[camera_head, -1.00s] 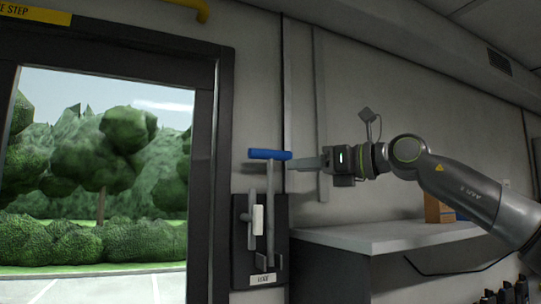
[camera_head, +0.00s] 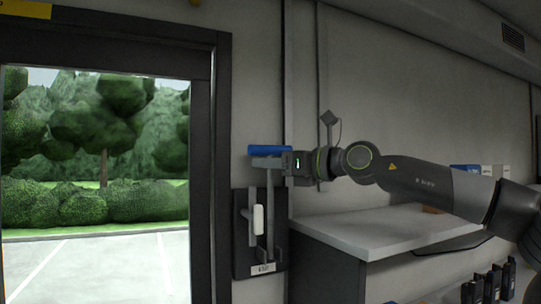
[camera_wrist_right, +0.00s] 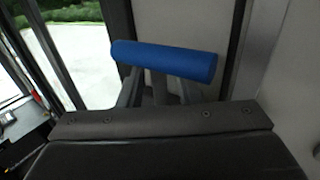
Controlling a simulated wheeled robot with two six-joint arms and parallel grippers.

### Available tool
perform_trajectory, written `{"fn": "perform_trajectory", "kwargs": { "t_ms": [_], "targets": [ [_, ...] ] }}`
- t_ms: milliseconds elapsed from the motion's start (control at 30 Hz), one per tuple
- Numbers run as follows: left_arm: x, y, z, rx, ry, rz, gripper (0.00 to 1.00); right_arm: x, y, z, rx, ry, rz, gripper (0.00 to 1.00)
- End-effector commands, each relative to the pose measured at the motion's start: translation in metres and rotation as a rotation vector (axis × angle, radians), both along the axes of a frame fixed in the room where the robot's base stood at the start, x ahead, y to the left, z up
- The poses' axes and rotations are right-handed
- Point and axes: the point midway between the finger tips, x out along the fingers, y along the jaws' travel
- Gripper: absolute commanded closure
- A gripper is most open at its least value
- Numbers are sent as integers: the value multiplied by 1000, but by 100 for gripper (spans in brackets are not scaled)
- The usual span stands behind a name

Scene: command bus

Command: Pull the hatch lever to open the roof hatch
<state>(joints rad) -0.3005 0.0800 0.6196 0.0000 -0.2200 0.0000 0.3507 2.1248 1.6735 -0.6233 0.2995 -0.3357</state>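The hatch lever is a grey upright bar with a blue cross handle (camera_head: 270,150) at its top. It rises from a black wall panel (camera_head: 280,225) with a small label, beside the door frame. My right gripper (camera_head: 262,162) reaches in from the right, just below the blue handle at the bar. In the right wrist view the blue handle (camera_wrist_right: 165,61) lies across the fingertips, with the bar between the two fingers. Gaps show beside the bar, so the fingers look open around it. My left gripper is not in view. The roof hatch is not in view.
A glazed door with a dark frame (camera_head: 201,190) stands left of the panel, with bushes outside. A grey counter (camera_head: 350,228) juts out below my right arm. A white grip (camera_head: 258,219) sits on the panel left of the bar. Several dark items stand at lower right.

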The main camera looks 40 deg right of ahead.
Motion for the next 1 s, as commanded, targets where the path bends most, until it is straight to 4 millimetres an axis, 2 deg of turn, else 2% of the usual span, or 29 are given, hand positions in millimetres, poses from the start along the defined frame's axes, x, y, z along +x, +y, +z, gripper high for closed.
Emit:
{"fn": "perform_trajectory", "kwargs": {
  "t_ms": [300, 500, 567, 1000],
  "targets": [
    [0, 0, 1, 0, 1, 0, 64, 1, 0, -1, 0, 1, 0, 69],
    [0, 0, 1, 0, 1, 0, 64, 1, 0, 0, 0, 0, 0, 95],
    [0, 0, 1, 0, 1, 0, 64, 1, 0, 0, 0, 0, 0, 100],
    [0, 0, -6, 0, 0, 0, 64, -1, -5, -2, -2, -15, -1, 100]
  ]
}}
